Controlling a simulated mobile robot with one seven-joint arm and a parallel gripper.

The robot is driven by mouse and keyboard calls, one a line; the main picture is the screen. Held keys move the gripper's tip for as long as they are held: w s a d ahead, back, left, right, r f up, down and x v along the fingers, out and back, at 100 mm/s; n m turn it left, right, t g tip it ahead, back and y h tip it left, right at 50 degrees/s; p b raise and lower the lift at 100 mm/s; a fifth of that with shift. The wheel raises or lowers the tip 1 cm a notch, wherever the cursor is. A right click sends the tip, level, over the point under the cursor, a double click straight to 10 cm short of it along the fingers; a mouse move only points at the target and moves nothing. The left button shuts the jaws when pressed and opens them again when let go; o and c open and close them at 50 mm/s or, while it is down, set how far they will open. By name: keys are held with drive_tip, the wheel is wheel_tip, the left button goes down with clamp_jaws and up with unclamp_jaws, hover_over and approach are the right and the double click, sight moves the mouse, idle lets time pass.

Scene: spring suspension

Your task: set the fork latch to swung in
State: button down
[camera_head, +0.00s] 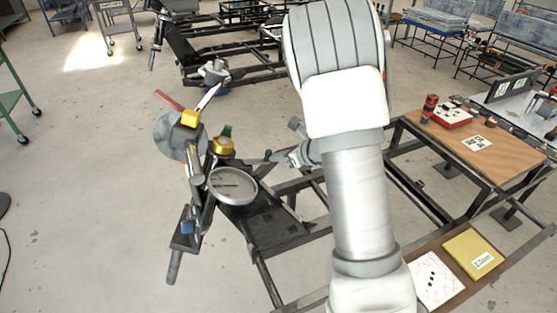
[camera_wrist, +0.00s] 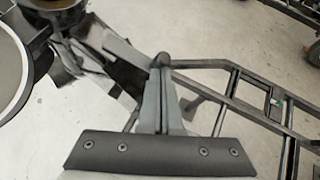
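In the head view, the suspension assembly stands left of my arm, with a grey disc (camera_head: 172,138), a gold cap (camera_head: 223,147) and a round pale dish (camera_head: 233,186). A dark bar (camera_head: 256,161) reaches from it towards my gripper (camera_head: 281,157), which is partly hidden by my arm. In the wrist view, my gripper (camera_wrist: 162,68) has its fingers together. I cannot surely tell which part is the fork latch.
A red-handled lever (camera_head: 169,101) sticks up left of the assembly. Dark frame rails run below and right, also in the wrist view (camera_wrist: 235,84). A wooden-topped bench (camera_head: 455,140) stands right. A yellow folder (camera_head: 472,254) lies at lower right.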

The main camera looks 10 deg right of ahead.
drive_tip(key=w+a+r+n+g+y+b, duration=0.1)
drive_tip(key=w+a+n+g+y, duration=0.4)
drive_tip(key=n, duration=0.8)
drive_tip(key=shift+w+r+g+y, duration=0.2)
drive_tip(key=shift+w+g+y, duration=0.7)
drive_tip(key=shift+w+y, duration=0.7)
drive_tip(key=shift+w+h, duration=0.3)
drive_tip(key=p+v, duration=0.1)
drive_tip(key=v, duration=1.6)
drive_tip(key=shift+d, duration=0.15)
